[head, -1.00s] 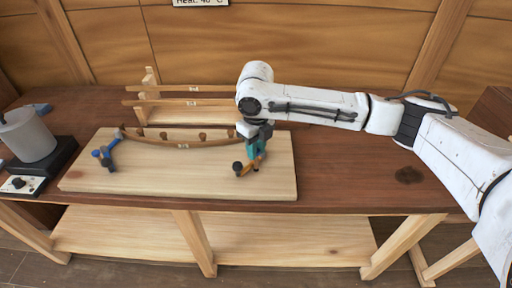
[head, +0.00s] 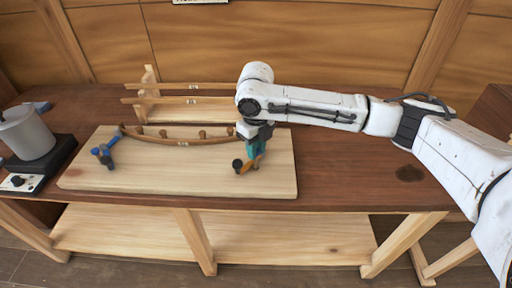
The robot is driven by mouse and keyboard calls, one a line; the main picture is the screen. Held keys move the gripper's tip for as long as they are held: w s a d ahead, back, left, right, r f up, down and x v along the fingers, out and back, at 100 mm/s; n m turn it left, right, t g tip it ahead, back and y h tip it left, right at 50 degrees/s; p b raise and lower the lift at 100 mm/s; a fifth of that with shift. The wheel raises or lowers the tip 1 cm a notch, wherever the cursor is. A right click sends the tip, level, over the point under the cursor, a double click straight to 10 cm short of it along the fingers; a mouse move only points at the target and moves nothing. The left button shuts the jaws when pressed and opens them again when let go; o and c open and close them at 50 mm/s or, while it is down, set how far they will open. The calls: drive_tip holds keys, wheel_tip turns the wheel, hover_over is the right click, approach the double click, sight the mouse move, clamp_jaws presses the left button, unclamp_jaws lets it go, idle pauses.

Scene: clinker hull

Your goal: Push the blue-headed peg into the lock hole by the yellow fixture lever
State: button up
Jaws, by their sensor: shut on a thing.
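My gripper (head: 255,158), with teal fingers, points down at the right part of the pale board. It is beside the yellow fixture lever (head: 251,166), which has a dark round knob at its left end. The fingers are shut, apparently on the blue-headed peg, which they and the lever mostly hide. I cannot make out the lock hole or how deep the peg stands. A curved wooden strip (head: 165,141) runs along several round posts from the blue lever fixture (head: 104,153) at the left toward my gripper.
The pale board (head: 180,178) lies on a dark wooden bench (head: 340,180). A wooden rack (head: 150,112) with straight strips stands behind it. A grey pot (head: 27,135) stands on a black heater at the left. The bench right of the board is clear under my arm.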

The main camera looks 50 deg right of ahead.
drive_tip(key=shift+f+b, duration=0.45)
drive_tip(key=shift+f, duration=0.35)
drive_tip(key=o, duration=1)
wheel_tip(320, 180, up, 8)
drive_tip(key=p, duration=0.6)
drive_tip(key=shift+r, duration=0.1)
